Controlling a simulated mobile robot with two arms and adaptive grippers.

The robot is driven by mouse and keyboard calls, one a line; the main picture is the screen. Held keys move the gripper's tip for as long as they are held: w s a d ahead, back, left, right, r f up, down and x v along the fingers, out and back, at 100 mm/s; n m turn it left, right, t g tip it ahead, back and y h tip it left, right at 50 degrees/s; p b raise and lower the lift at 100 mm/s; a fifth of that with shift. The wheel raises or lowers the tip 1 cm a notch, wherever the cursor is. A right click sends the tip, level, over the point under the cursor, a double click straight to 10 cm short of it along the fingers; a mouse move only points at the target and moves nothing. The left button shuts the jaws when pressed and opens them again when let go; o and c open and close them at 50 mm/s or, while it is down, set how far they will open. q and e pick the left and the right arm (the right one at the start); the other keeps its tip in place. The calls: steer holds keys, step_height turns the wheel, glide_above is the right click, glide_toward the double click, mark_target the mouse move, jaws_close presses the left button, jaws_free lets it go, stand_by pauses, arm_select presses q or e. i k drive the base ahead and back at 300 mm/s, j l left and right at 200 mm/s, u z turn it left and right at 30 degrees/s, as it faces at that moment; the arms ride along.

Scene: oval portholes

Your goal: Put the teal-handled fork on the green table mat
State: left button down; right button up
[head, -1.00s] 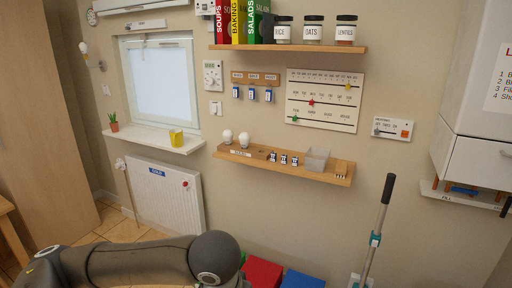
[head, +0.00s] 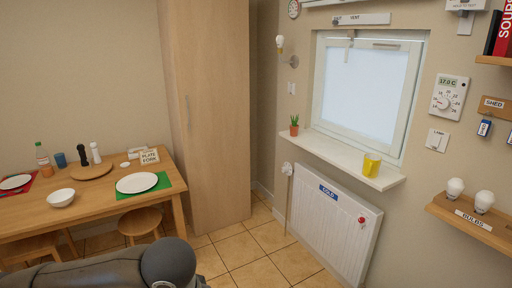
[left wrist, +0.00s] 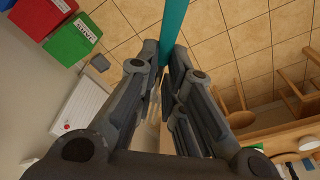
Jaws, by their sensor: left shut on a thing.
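The green table mat (head: 163,181) lies on the wooden table at the left of the head view, mostly covered by a white plate (head: 137,182). My left gripper (left wrist: 166,68) is shut on a teal handle (left wrist: 173,24), which runs up out of the left wrist view; it looks like the fork's. In the head view only my left arm shows, at the bottom, well apart from the mat. My right gripper is out of view.
The wooden table (head: 100,200) also bears a white bowl (head: 61,198), bottles and a small sign (head: 149,156). A stool (head: 140,222) stands at its front. A tall cabinet (head: 215,120) and a radiator (head: 335,220) stand beyond. The tiled floor (head: 235,250) between is clear.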

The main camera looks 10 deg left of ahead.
mark_target(164, 178)
steer(key=i+j+u, duration=0.35)
steer(key=i, duration=0.35)
steer(key=i+u, duration=0.4)
steer(key=i, duration=1.05)
steer(key=i+l+u, duration=0.15)
steer(key=i, duration=0.55)
steer(key=i+l+u, duration=0.15)
steer(key=i+u, duration=0.15)
steer(key=i, duration=0.25)
steer(key=i+l+u, duration=0.3)
steer(key=i, duration=0.2)
